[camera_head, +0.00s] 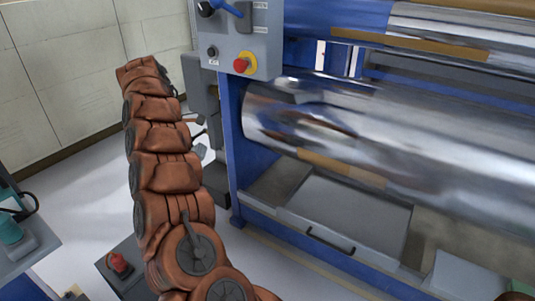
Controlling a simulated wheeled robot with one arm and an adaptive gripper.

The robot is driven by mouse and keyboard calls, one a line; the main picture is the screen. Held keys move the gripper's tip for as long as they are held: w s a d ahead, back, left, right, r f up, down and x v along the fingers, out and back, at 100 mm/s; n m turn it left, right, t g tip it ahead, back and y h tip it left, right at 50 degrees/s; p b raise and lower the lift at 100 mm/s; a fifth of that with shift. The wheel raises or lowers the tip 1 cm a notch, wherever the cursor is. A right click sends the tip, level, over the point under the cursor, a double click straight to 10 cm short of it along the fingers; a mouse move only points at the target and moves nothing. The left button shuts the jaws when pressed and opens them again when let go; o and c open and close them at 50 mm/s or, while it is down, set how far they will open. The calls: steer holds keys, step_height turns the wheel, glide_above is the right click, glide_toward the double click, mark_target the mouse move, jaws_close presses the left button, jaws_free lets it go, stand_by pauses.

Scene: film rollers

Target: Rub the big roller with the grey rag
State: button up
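The big roller (410,143) is a large shiny silver cylinder lying across the right half of the view, inside a blue machine frame (235,150). My brown, padded arm rises on the left, apart from the roller in the picture. Small dark parts that may belong to my gripper (198,128) stick out from behind the arm; the fingers are mostly hidden, so I cannot tell their state. A small pale grey patch (200,152) shows just below them; I cannot tell whether it is the grey rag. No other rag shows clearly.
A second shiny roller (430,28) sits above the big one. A grey control box (240,40) with a red button (241,65) hangs at the frame's left end. A grey tray (350,215) lies below the roller. Pale floor (85,205) is open at left.

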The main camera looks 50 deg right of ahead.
steer(key=s+d+n+g+h, duration=0.1)
steer(key=s+d+n+h, duration=0.1)
steer(key=d+n+h, duration=0.3)
steer(key=n+t+h+p, duration=0.1)
steer(key=n+t+h, duration=0.3)
steer(key=n+h, duration=0.25)
glide_toward(284, 142)
steer(key=shift+w+a+f, duration=0.1)
steer(key=shift+a+f, duration=0.85)
steer(key=shift+f, duration=0.35)
steer(key=shift+w+d+p, duration=0.15)
steer(key=shift+d+p, duration=0.2)
steer(key=shift+d, duration=2.6)
steer(key=shift+d+f, duration=0.1)
steer(key=shift+d, duration=1.1)
